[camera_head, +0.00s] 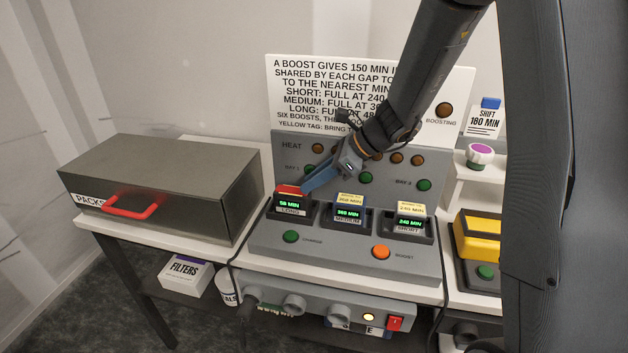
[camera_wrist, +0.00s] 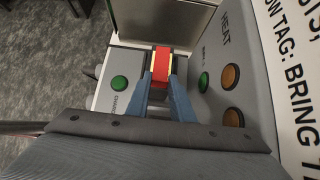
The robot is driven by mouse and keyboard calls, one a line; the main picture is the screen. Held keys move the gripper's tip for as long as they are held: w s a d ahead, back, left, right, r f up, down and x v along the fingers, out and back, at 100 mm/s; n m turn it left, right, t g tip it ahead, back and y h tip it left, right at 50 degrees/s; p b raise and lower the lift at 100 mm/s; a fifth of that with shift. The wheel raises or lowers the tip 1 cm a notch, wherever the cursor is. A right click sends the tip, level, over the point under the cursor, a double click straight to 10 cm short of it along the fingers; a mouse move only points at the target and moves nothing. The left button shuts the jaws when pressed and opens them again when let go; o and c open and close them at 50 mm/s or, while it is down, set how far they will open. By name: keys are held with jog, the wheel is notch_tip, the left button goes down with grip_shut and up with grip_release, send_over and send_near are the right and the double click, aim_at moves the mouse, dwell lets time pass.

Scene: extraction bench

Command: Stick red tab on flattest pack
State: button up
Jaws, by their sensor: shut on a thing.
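Three packs sit in the bays of the grey charger. The left pack (camera_head: 290,206), labelled LONG, has a green display that seems to read 56 MIN. The middle pack (camera_head: 349,214), MEDIUM, reads 360 MIN, and the right pack (camera_head: 410,222), SHORT, reads 240 MIN. A red tab (camera_head: 288,189) is at the top of the LONG pack. My gripper (camera_head: 303,188) reaches down to it with blue fingers. In the wrist view my gripper (camera_wrist: 161,82) is shut on the red tab (camera_wrist: 161,64). I cannot tell whether the tab is stuck down.
A grey PACKS box (camera_head: 170,180) with a red handle stands left of the charger (camera_head: 330,248). A text board (camera_head: 290,85) stands behind. A yellow device (camera_head: 478,236) and a purple-topped knob (camera_head: 480,153) are at right. The charger front holds a green button (camera_head: 291,236) and an orange button (camera_head: 381,252).

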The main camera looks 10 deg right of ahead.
jog(key=shift+f, duration=0.15)
jog(key=o, duration=1.1)
jog(key=shift+c, duration=0.2)
jog(key=shift+b+v, duration=0.75)
jog(key=shift+v, duration=3.15)
